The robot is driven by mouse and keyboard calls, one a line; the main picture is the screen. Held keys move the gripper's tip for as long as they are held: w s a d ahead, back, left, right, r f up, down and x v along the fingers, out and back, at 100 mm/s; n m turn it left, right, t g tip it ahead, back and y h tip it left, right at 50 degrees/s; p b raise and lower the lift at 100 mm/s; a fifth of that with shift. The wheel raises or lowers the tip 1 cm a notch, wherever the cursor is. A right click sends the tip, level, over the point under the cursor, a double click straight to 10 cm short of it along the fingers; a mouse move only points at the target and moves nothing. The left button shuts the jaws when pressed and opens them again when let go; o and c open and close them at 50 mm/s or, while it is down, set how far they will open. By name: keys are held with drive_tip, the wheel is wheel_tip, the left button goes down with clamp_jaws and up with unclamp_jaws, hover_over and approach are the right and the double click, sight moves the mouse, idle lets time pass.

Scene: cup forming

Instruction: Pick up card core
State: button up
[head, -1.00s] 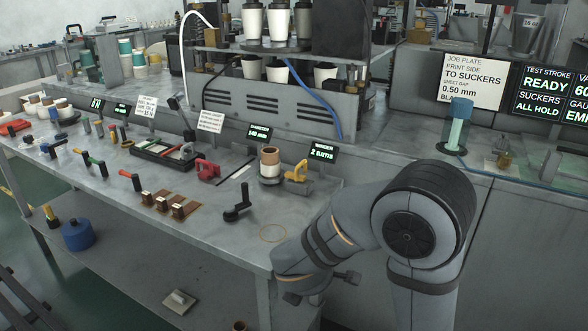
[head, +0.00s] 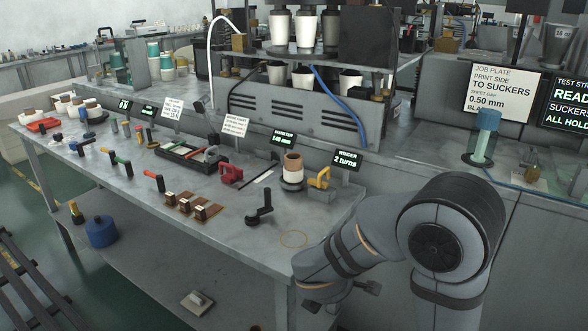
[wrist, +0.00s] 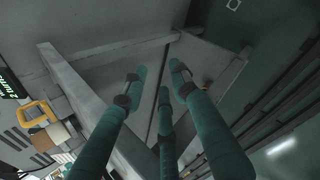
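A brown card-coloured tube (head: 293,161) stands upright with a white band around its lower part, on a dark round base near the right end of the bench. Another small brown round thing (head: 254,328) is cut by the bottom edge of the head view; I cannot tell which is the card core. In the wrist view a brown and white roll (wrist: 58,132), apparently the tube on the bench, shows at left. My gripper (wrist: 155,80) has teal fingers spread apart with nothing between them. In the head view my gripper is hidden.
The bench (head: 225,262) has a lower shelf (head: 170,270). Near the tube are a yellow-handled tool (head: 320,178), a black crank (head: 260,207) and a red tool (head: 230,172). A blue roll (head: 101,232) and a pale block (head: 197,301) sit low. The bench's front right corner is mostly clear.

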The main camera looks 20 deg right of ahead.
drive_tip(key=shift+o, duration=1.2)
drive_tip(key=o, duration=0.6)
